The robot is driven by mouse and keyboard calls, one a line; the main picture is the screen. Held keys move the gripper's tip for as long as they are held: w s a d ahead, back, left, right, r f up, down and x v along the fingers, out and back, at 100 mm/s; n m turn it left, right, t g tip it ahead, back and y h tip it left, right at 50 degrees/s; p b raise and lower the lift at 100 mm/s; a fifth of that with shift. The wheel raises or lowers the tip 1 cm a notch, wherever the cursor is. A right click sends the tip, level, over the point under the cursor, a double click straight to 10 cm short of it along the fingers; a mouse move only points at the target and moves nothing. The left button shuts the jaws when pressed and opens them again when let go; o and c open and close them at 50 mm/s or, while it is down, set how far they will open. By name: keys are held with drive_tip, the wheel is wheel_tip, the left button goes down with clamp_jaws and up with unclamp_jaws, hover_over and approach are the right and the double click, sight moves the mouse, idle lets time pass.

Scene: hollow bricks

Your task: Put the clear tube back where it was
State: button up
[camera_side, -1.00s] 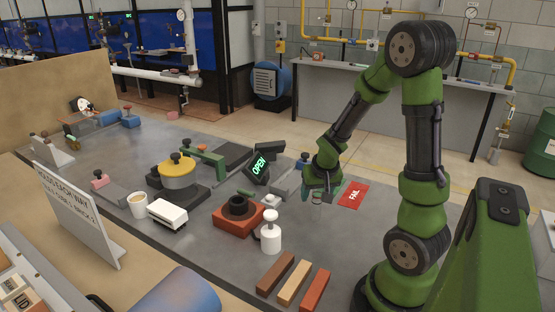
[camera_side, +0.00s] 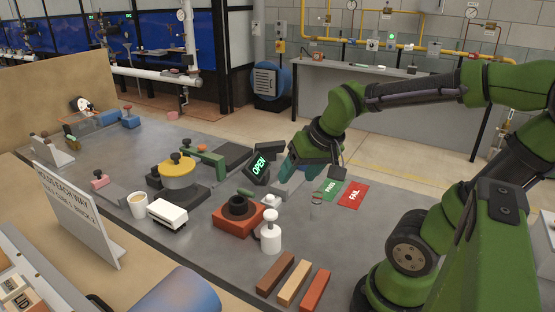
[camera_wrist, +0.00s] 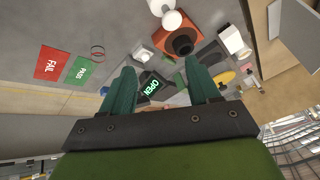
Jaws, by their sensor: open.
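What looks like the clear tube (camera_side: 316,202) stands on the grey bench just in front of the green PASS card (camera_side: 330,188). It is see-through and hard to make out, with red and dark rings. In the wrist view the rings (camera_wrist: 97,53) show beside the PASS card (camera_wrist: 83,70), apart from my fingers. My gripper (camera_side: 288,172) is open and above the bench, to the left of the tube, close to the OPEN sign (camera_side: 260,167). In the wrist view nothing shows held between the fingers (camera_wrist: 163,80).
A red FAIL card (camera_side: 352,195) lies right of the PASS card. A red-brown block with a black ring (camera_side: 237,215) and a white knobbed cylinder (camera_side: 270,238) stand to the front left. Several bricks (camera_side: 295,282) lie at the front edge. The bench right of the cylinder is clear.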

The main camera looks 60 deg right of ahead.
drive_tip(key=s+a+r+n+t+y, duration=0.1)
drive_tip(key=s+a+r+n+y, duration=0.1)
drive_tip(key=a, duration=0.8)
drive_tip(key=shift+s+r+n+t+y, duration=0.15)
drive_tip(key=shift+r+n+t+y, duration=0.3)
drive_tip(key=shift+r+n, duration=0.2)
